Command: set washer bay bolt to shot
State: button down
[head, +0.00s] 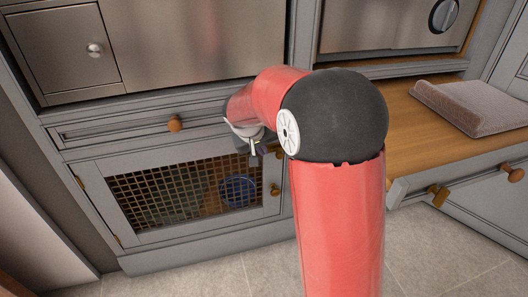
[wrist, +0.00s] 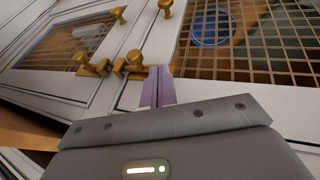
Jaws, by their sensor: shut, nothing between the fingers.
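Brass bolt fittings (wrist: 135,65) sit at the edge of the mesh door (wrist: 255,45) in the wrist view, close to my gripper's fingertips. A second brass fitting (wrist: 88,66) sits on the neighbouring door to the left. I cannot tell which belongs to the washer bay or whether a rod bridges the gap. My gripper (wrist: 160,72) is shut and empty, its purple fingers together, just beside the nearer fitting; contact is unclear. In the head view my gripper (head: 254,150) is at the mesh door's upper right corner, and my arm hides much to its right.
Brass knobs (wrist: 118,14) stand out from the doors. Behind the mesh is a blue round object (head: 238,190). A drawer with a wooden knob (head: 175,124) is above the mesh door. A wooden bench top (head: 425,130) with a grey cushion (head: 472,106) is at right. Tiled floor (head: 225,275) is clear below.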

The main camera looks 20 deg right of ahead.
jog(key=v, duration=1)
jog(key=s+t+y, duration=0.1)
jog(key=s+y, duration=0.3)
jog(key=s, duration=2.2)
jog(key=shift+s+d, duration=0.3)
jog(key=shift+s, duration=0.05)
